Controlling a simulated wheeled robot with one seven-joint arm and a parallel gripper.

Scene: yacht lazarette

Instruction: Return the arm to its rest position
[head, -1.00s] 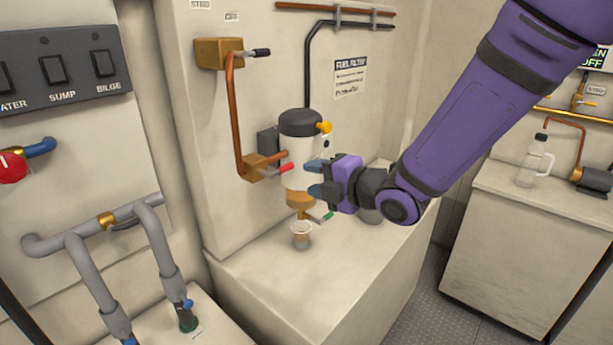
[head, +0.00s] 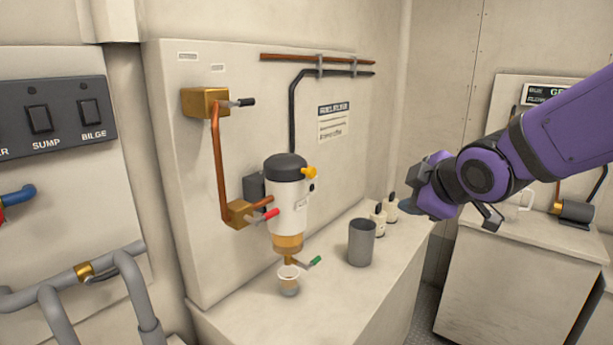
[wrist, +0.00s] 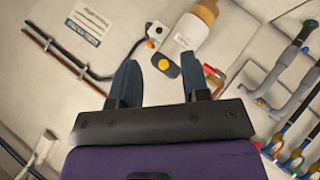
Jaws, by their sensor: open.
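My purple arm reaches in from the right in the head view. My gripper (head: 408,198) is in the air to the right of the fuel filter (head: 287,205), apart from it. In the wrist view my gripper (wrist: 163,85) has its two dark blue fingers spread apart with nothing between them. The filter also shows in the wrist view (wrist: 191,35), beyond the fingers. It is white with a black cap, a yellow knob, a red-handled valve and a green-handled drain.
A small clear cup (head: 288,282) stands under the filter's drain on the counter (head: 345,300). A grey cup (head: 362,243) and two small bottles (head: 379,222) stand to its right. Grey pipes (head: 105,275) are at lower left. A second cabinet (head: 510,290) stands at right.

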